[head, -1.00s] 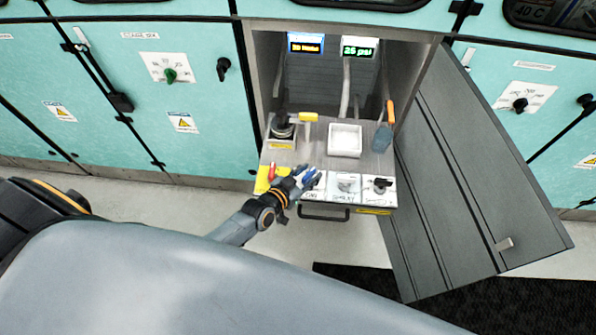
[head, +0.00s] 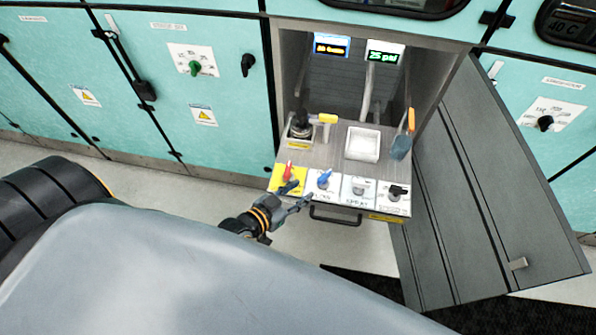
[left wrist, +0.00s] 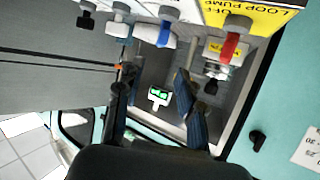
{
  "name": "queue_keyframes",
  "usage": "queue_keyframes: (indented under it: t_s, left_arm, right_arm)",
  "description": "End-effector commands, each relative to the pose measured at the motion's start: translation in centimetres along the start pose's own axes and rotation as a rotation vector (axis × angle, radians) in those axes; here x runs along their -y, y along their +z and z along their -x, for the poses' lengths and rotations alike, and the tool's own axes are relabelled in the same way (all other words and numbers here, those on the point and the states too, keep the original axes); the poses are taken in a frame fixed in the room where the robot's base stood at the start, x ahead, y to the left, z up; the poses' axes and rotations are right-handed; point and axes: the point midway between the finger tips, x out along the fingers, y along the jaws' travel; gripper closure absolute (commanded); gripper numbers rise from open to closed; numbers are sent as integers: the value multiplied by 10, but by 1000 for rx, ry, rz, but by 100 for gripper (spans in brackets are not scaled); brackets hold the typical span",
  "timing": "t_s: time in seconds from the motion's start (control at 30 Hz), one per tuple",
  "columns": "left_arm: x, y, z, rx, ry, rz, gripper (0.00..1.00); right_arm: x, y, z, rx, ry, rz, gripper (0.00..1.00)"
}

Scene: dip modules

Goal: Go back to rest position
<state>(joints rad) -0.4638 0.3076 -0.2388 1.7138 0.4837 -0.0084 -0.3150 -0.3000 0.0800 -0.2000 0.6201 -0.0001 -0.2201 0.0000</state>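My left gripper (head: 297,194) is just in front of the near edge of the pull-out panel, below the red and blue knobs. Its two fingers are spread with nothing between them, as the left wrist view (left wrist: 157,100) also shows. The red knob (head: 288,171) sits on a yellow plate and the blue knob (head: 324,179) on a white plate. A grey knob (head: 360,187) and a black knob (head: 397,192) are to their right. My right gripper is in neither view.
The open cabinet door (head: 490,190) stands to the right. A drawer handle (head: 335,215) is under the panel. A white tray (head: 363,144), a yellow-handled valve (head: 327,118) and an orange-handled tool (head: 402,146) are behind the knobs.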

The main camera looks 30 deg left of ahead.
Motion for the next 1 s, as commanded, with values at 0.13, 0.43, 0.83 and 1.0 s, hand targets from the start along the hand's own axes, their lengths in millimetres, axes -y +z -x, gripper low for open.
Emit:
queue_keyframes:
  t_s: [0.13, 0.43, 0.83, 1.0]
  left_arm:
    - [0, 0, 0, 0, 0, 0, 62]
    - [2, 16, -2, 30, -6, 1, 62]
    - [2, 274, 37, 586, -70, 31, 62]
    - [-19, 375, 96, 854, -73, 48, 62]
  right_arm:
    - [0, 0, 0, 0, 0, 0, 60]
    - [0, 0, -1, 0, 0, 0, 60]
    - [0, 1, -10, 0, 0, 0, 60]
    - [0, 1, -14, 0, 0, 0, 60]
